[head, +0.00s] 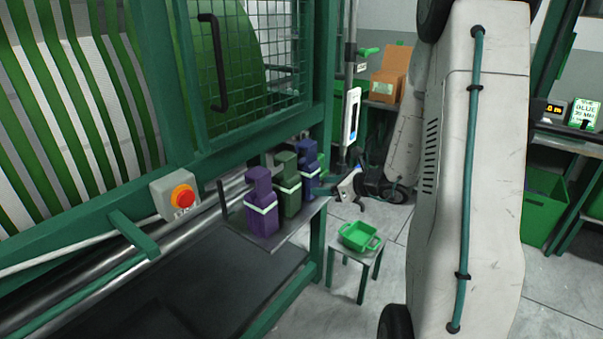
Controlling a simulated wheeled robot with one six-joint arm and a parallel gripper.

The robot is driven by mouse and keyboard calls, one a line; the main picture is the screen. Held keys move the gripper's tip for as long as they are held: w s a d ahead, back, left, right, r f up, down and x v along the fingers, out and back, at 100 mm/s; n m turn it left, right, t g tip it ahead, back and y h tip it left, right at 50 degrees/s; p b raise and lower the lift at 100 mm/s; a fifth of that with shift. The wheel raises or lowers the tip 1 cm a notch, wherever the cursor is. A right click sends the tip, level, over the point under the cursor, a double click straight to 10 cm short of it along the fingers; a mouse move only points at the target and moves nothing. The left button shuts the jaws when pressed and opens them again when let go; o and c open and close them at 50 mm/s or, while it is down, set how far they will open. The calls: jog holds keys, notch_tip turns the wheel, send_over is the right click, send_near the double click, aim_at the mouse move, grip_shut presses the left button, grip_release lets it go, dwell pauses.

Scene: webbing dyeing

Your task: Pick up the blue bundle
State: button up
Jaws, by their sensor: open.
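The blue bundle (308,180) stands upright at the far right end of a small dark shelf on the green machine. It has a narrower top and a pale band. A green bundle (285,187) and a purple bundle (262,213) stand in a row to its left and nearer. My gripper (341,196) is small in view, open, just right of the blue bundle's lower part. One finger reaches toward the bundle; I cannot tell whether it touches. The green bundle partly hides the blue one.
The shelf (272,240) juts out from the machine. A green basket (358,237) sits on a small stool below my gripper. A red stop button (183,197) is on the machine at left. My large white arm link fills the right. A cardboard box (389,80) stands behind.

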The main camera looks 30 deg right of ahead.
aim_at(307, 188)
jog(key=shift+w+d+f, duration=0.2)
jog(key=shift+w+f, duration=0.1)
jog(key=x, duration=0.7)
jog(key=shift+f, duration=0.35)
jog(key=shift+a, duration=0.1)
jog(key=c, duration=0.8)
